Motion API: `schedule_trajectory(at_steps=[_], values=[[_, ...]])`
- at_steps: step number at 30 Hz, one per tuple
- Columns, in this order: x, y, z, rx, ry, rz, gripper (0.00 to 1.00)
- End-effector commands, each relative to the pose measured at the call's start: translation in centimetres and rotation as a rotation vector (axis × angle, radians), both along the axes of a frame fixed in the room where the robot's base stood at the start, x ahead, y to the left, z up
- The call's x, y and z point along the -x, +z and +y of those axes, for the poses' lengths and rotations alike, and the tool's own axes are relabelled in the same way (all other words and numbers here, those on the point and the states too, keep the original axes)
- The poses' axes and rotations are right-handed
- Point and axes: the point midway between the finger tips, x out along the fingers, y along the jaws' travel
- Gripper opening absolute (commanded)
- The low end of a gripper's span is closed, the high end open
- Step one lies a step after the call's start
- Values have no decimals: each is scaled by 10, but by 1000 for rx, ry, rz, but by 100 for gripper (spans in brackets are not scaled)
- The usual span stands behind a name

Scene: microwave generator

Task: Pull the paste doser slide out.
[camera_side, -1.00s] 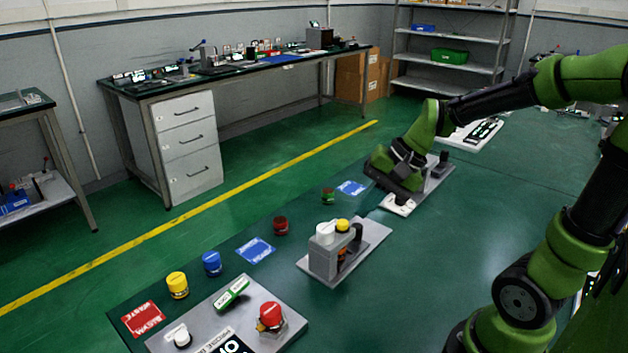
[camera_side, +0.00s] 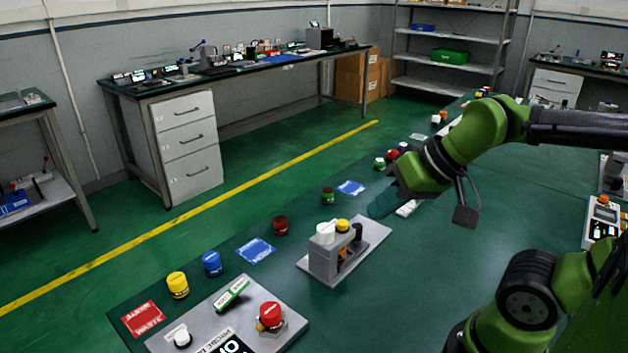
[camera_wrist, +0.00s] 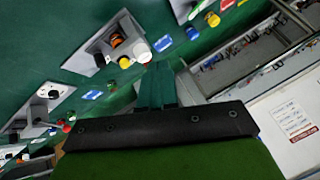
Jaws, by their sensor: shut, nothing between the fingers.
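The paste doser (camera_side: 335,257) is a grey block on a grey plate, with a white cap and a yellow cap on top. Its black knob (camera_side: 357,231) and an orange part show on the right side. In the wrist view, the doser's white cap (camera_wrist: 142,52), yellow cap, orange part and black knob show at upper left. I cannot clearly tell how far out the slide is. My gripper (camera_side: 376,209) is shut and empty, behind and right of the doser in the side view, apart from it. Its teal fingers (camera_wrist: 158,68) point towards the doser area in the wrist view.
A plate with a red button (camera_side: 270,316) stands at the front left. Yellow (camera_side: 177,285), blue (camera_side: 212,263) and dark red (camera_side: 280,225) jars line the left edge. The table right of the doser is clear.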

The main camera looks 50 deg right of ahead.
Motion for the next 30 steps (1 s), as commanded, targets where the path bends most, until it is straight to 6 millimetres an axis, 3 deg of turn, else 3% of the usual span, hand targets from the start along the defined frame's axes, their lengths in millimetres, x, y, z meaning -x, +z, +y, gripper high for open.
schedule_trajectory(at_steps=[13, 19, 24, 30], values=[[0, 0, 0, -1, -1, 0, 0], [-5, -11, -3, -8, -11, 54, 29], [-40, -20, -25, -45, -98, 188, 55], [-91, -38, -75, -124, -387, 411, 57]])
